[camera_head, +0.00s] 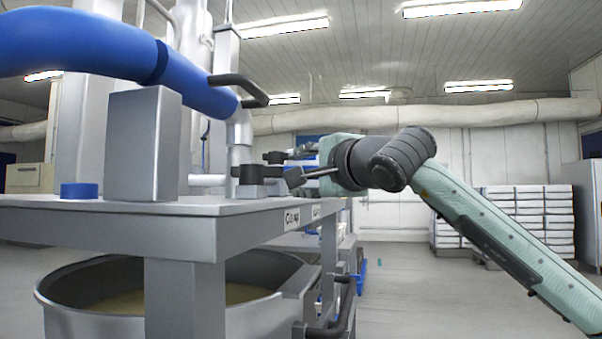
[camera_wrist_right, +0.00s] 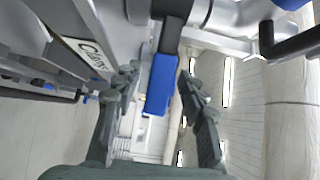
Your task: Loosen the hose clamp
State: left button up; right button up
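A thick blue hose (camera_head: 85,45) comes in from the left in the head view and ends at a grey pipe. A black lever (camera_head: 240,88) sits at the hose end; it also shows in the wrist view (camera_wrist_right: 292,40). I cannot tell for certain whether this is the hose clamp. My right gripper (camera_head: 297,164) is open beside dark fittings (camera_head: 262,173) on the table, below the hose end. In the wrist view, a blue-tipped dark handle (camera_wrist_right: 161,84) lies between its spread fingers, with gaps at both sides. My left gripper is out of view.
A grey metal table (camera_head: 130,208) carries a grey box (camera_head: 143,145) and a small blue cylinder (camera_head: 80,190). A label (camera_head: 291,219) is on its edge. A large metal vat (camera_head: 85,312) stands below. Stacked white goods (camera_head: 525,215) stand far right; the floor between is open.

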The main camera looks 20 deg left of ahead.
jog(key=v, duration=1.2)
dwell(1.3)
